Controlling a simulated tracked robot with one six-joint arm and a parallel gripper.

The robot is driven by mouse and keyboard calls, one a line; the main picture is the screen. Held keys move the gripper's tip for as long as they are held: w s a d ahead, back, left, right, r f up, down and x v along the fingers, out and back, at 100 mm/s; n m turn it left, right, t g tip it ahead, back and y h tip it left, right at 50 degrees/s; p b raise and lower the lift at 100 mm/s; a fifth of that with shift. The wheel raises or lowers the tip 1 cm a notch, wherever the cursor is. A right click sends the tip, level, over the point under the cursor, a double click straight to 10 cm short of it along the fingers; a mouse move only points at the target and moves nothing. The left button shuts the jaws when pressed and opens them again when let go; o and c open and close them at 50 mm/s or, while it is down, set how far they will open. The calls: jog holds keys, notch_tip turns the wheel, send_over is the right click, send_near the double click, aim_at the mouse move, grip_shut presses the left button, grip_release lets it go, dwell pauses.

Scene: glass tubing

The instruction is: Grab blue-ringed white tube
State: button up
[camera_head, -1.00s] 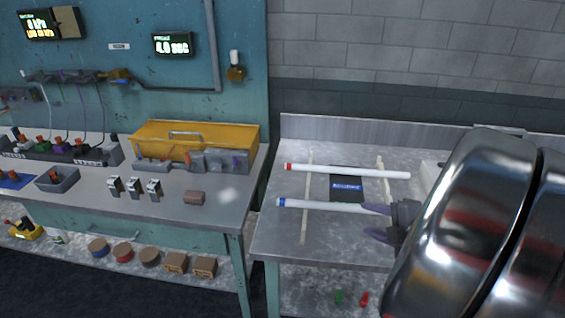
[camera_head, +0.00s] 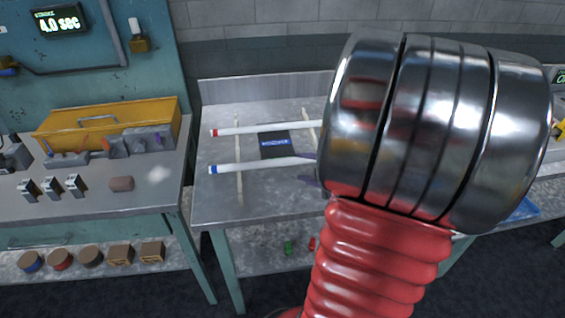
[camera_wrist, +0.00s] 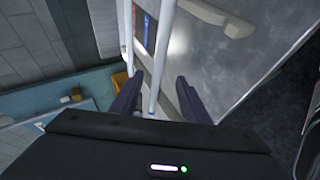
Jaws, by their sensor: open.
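The blue-ringed white tube (camera_head: 260,164) lies across two pale rails on the metal bench in the head view. Its right end is hidden behind my arm. In the wrist view the tube (camera_wrist: 163,58) runs lengthwise between the two purple fingers, with its blue end near my palm. My gripper (camera_wrist: 157,92) is open, with a finger on each side of the tube and gaps showing. In the head view, only the fingertips of my gripper (camera_head: 311,170) show at the tube's right part. I cannot tell their exact height.
A red-ringed white tube (camera_head: 255,129) lies parallel behind it on the same rails. A dark card (camera_head: 275,151) with a blue label lies beneath, between the rails. A yellow toolbox (camera_head: 110,122) stands on the left bench. The bench front is clear.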

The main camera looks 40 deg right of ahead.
aim_at(285, 163)
jog(key=shift+x, duration=2.1)
jog(key=shift+x, duration=2.6)
jog(key=shift+c, duration=0.2)
grip_shut()
